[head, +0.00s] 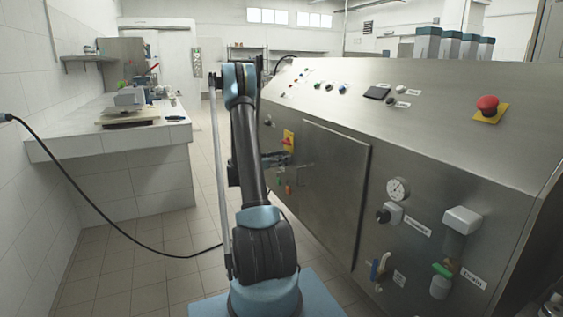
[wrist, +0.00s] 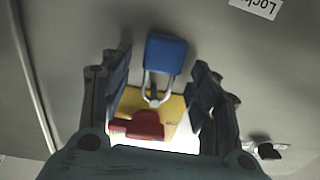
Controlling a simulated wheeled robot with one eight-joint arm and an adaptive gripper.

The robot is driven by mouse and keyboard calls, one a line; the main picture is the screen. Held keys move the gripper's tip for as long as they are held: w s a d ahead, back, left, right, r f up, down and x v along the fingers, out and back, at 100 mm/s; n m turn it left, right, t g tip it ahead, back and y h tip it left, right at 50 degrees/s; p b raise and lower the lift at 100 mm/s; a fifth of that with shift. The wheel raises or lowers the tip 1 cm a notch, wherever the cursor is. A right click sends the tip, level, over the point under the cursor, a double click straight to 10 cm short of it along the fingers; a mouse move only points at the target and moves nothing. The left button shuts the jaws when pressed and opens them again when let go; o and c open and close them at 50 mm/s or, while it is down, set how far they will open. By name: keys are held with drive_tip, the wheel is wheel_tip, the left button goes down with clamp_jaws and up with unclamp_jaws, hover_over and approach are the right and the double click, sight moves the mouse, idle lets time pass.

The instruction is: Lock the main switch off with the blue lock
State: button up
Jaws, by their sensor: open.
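The main switch, a red handle (wrist: 138,126) on a yellow plate (wrist: 172,112), is in the lower middle of the wrist view. The yellow plate also shows on the steel front in the head view (head: 288,138). The blue lock (wrist: 165,53) has its body towards the label side, and its metal shackle overlaps the yellow plate beside the red handle. I cannot tell whether the shackle passes through the switch. My gripper (wrist: 162,66) is open, with one finger on each side of the lock and visible gaps to its body. In the head view my gripper (head: 274,159) is small and partly behind my arm.
Small green and orange items (head: 288,189) hang on the panel below the switch. A label (wrist: 258,6) reading "Lock", cut off and upside down, is near the wrist view's top. The steel machine (head: 335,180) fills the right. A black cable (head: 110,240) crosses the left floor.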

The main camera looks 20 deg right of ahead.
drive_tip(key=s+a, duration=0.1)
drive_tip(key=a, duration=1.1)
drive_tip(key=s+a+r+n+y, duration=0.2)
drive_tip(key=s+r+n+y, duration=0.2)
drive_tip(key=s, duration=0.6)
drive_tip(key=s+a+r+n+y, duration=0.2)
drive_tip(key=s+r+n+y, duration=0.25)
drive_tip(key=s, duration=0.55)
drive_tip(key=s+a+f+n+y, duration=0.3)
drive_tip(key=s+a, duration=0.2)
drive_tip(key=s, duration=0.4)
drive_tip(key=s+a+f+n+y, duration=0.2)
drive_tip(key=s+a+f+y, duration=0.1)
drive_tip(key=s+a, duration=0.3)
drive_tip(key=s+a+f+n+y, duration=0.3)
drive_tip(key=s+a, duration=0.3)
drive_tip(key=s, duration=0.5)
drive_tip(key=shift+s+f+n+t, duration=0.3)
drive_tip(key=shift+s+f+n, duration=0.05)
drive_tip(key=shift+f, duration=0.1)
drive_tip(key=shift+y, duration=0.25)
drive_tip(key=shift+w+f, duration=0.2)
drive_tip(key=shift+w, duration=0.2)
